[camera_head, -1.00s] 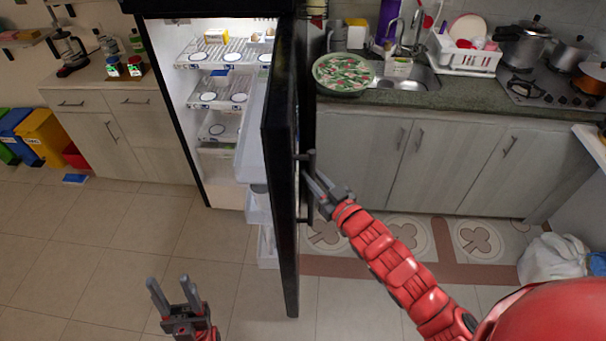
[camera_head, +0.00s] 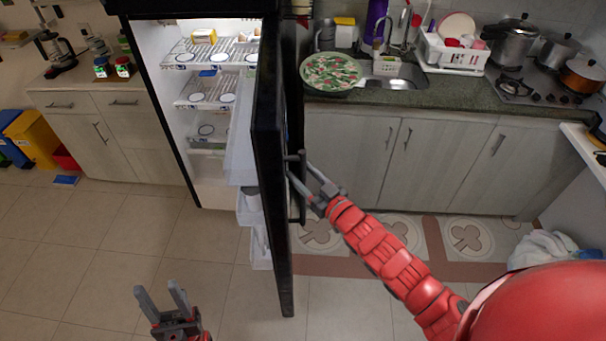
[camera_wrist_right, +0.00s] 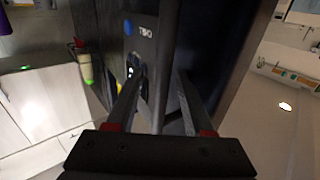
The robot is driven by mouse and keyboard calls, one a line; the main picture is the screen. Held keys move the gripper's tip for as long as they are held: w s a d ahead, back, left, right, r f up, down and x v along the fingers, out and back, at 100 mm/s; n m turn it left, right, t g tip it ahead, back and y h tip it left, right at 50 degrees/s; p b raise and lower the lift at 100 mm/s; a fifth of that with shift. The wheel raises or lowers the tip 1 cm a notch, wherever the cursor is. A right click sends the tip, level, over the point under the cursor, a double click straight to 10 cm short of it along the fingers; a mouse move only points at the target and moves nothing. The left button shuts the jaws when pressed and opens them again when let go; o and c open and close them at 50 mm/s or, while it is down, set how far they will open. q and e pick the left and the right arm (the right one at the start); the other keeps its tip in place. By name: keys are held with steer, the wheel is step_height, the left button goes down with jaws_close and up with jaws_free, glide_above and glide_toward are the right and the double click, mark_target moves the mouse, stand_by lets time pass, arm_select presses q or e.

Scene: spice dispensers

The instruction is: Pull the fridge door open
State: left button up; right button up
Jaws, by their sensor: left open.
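The black fridge door (camera_head: 268,180) stands wide open, edge-on in the head view, with shelves on its inner side. Its dark vertical bar handle (camera_head: 299,208) is on the right face. My right gripper (camera_head: 300,171) is at the upper part of this handle, its two fingers spread apart. In the right wrist view, the fingers (camera_wrist_right: 158,88) are apart in front of the dark door face; whether they touch the handle I cannot tell. My left gripper (camera_head: 160,292) is open and empty above the floor at the lower left, away from the door.
The lit fridge interior (camera_head: 205,100) shows shelves with plates. A counter (camera_head: 440,95) with a sink, dish rack (camera_head: 450,52) and pots lies to the right. A white bag (camera_head: 540,248) sits on the floor at right. The tiled floor left of the door is clear.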

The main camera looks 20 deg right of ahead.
steer(key=shift+s, duration=0.15)
steer(key=p+v, duration=0.9)
steer(key=v, duration=0.8)
steer(key=shift+p, duration=0.3)
steer(key=shift+s+d+f, duration=0.1)
